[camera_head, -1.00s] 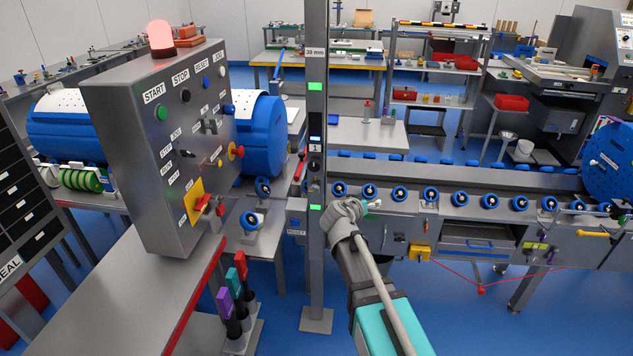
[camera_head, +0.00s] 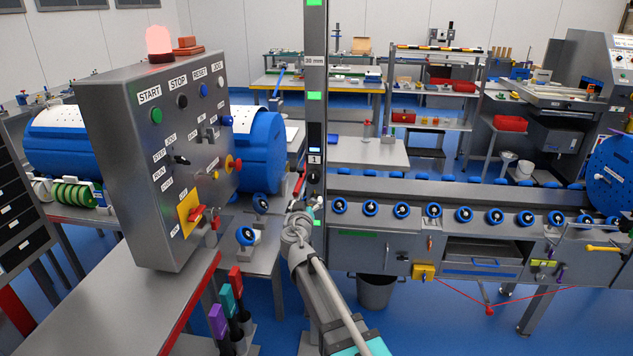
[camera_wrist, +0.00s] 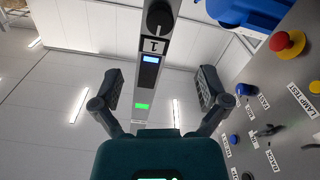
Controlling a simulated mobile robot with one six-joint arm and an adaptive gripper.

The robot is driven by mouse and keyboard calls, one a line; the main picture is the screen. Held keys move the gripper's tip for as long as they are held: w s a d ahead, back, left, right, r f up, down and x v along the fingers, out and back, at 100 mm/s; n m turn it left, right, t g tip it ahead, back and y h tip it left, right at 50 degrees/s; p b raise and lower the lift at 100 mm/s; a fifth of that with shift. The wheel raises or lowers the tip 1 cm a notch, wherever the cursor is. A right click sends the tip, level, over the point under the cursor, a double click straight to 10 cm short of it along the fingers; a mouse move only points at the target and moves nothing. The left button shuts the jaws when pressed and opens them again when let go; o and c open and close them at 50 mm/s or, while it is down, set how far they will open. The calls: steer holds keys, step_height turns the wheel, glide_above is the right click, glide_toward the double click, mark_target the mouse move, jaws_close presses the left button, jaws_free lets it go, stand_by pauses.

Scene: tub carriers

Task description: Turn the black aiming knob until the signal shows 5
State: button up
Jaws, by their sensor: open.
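The black knob (camera_wrist: 159,18) sits on the grey post (camera_head: 316,120), at the top of the wrist view. It also shows as a small dark spot in the head view (camera_head: 315,176). Next to it is a white label reading 1 (camera_wrist: 152,46), then a small lit blue-white display (camera_wrist: 150,59) whose figure I cannot read. My gripper (camera_wrist: 160,88) is open and empty, its two fingers spread to either side of the post in the wrist view. The knob is beyond the fingertips, not between them. In the head view the gripper is near the post, below the knob.
A grey control box (camera_head: 150,165) with buttons and a red lamp (camera_head: 159,43) stands close on the left. A conveyor with blue rollers (camera_head: 433,210) runs to the right. Green lights (camera_head: 315,96) shine on the post. A bin (camera_head: 376,292) stands below the conveyor.

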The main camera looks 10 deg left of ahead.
mark_target(313, 181)
steer(key=w, duration=1.3)
steer(key=shift+w+d, duration=0.25)
steer(key=shift+w, duration=0.15)
